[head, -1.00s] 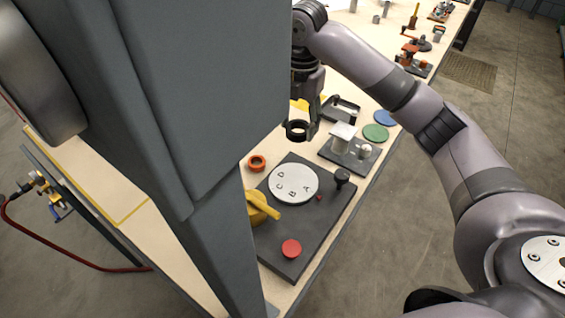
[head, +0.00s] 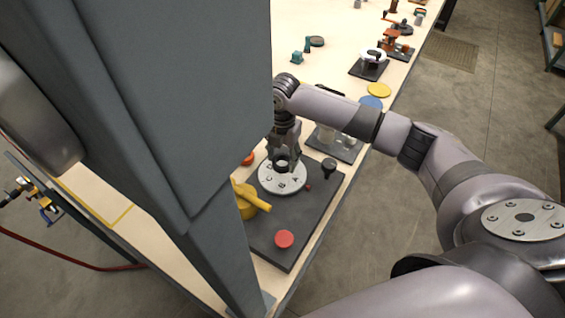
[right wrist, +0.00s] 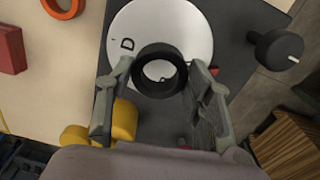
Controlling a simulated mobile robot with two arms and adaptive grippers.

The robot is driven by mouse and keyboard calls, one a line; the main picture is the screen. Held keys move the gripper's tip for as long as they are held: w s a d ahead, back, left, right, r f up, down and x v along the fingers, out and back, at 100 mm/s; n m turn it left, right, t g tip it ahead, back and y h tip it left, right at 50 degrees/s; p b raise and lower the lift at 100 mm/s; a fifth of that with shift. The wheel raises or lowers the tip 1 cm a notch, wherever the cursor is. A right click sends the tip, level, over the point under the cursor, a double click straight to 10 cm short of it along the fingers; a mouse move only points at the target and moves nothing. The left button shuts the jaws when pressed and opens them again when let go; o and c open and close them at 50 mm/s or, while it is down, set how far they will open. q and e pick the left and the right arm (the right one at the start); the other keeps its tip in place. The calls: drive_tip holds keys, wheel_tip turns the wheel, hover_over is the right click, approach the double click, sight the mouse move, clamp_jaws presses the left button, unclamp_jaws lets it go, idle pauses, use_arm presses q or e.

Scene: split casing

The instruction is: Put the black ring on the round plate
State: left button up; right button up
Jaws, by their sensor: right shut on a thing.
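The black ring (right wrist: 160,70) is between the fingertips of my right gripper (head: 284,152), which is shut on it. In the right wrist view the ring overlaps the white round plate (right wrist: 195,22), and part of the plate shows through its hole. In the head view the round plate (head: 268,185), marked with letters, lies on a dark grey base board (head: 290,235). The ring (head: 281,167) appears over the plate's far half. I cannot tell whether it touches the plate. My left gripper is not in view.
A yellow handle (head: 250,200) stands left of the plate, a red button (head: 284,239) in front and a black knob (head: 329,165) to the right. An orange ring (right wrist: 63,7) lies on the table beside the board.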

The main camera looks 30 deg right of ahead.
wheel_tip(320, 180, down, 3)
drive_tip(key=shift+r, duration=0.15)
drive_tip(key=shift+f, duration=0.35)
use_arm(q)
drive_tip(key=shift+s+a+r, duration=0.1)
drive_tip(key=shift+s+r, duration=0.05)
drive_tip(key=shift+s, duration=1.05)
use_arm(e)
drive_tip(key=shift+f, duration=0.1)
drive_tip(key=o, duration=1.3)
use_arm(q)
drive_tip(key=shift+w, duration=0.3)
